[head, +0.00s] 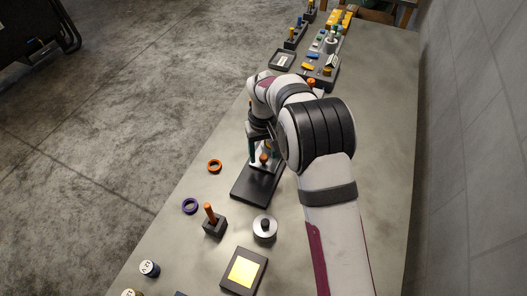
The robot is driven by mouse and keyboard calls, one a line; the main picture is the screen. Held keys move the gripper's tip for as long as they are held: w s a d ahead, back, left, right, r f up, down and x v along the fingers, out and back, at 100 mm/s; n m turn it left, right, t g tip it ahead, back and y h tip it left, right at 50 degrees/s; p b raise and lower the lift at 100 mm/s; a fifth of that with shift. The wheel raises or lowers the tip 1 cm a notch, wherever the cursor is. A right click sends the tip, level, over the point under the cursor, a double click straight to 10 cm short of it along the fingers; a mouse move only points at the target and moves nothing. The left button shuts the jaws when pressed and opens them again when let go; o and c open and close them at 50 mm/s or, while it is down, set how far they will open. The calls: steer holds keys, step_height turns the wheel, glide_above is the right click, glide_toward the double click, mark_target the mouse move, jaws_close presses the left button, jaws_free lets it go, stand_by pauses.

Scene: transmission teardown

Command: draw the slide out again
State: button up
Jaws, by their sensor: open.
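My gripper (257,137) is at mid-picture, at the end of my arm, over a small fixture with a dark flat base (250,190). The gripper is open. On the base stands a pale piece, and a small orange knob (264,158) shows just below the gripper. Which of these parts is the slide cannot be told, as my gripper and wrist hide the upper part of the fixture. Whether the jaws touch anything is too small to tell.
An orange ring (214,166), a purple ring (190,206), a dark block with an orange peg (213,222), a silver cylinder (264,228) and a black tray with a yellow square (243,271) lie nearer. Several fixtures stand at the far end. The bench's right side (385,130) is clear.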

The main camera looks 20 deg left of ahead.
steer(key=shift+c, duration=0.2)
jaws_close()
stand_by(1.3)
